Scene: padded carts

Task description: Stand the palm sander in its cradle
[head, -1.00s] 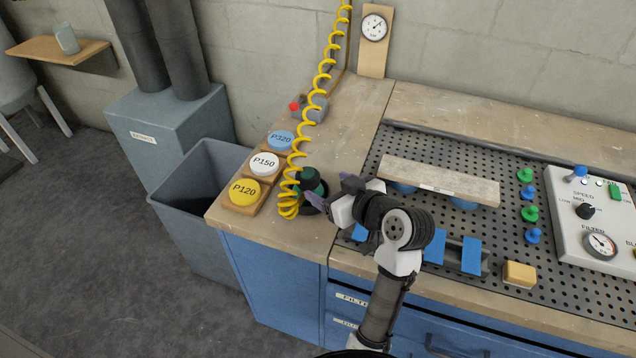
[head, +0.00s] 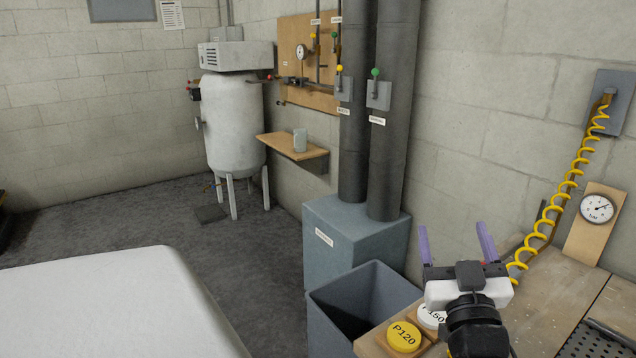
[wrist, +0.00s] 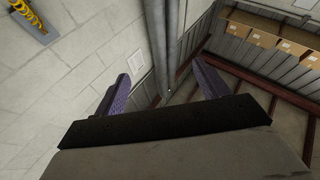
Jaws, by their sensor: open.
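My gripper (head: 456,242) is raised in front of the wall at the right of the head view. Its two purple fingers point up and stand wide apart. In the wrist view the fingers (wrist: 162,88) are also apart, with nothing between them. The palm sander is not visible in either current view; my arm covers the bench spot at the lower end of the hose. I cannot make out the cradle either. The yellow coiled hose (head: 568,186) runs from the wall bracket down behind my gripper.
A wooden bench top (head: 540,290) with yellow P120 (head: 404,337) and white P150 discs lies around my arm. A grey open bin (head: 365,295) and grey extraction cabinet (head: 350,245) stand to its left. A white surface (head: 110,310) fills the lower left; grey floor between is clear.

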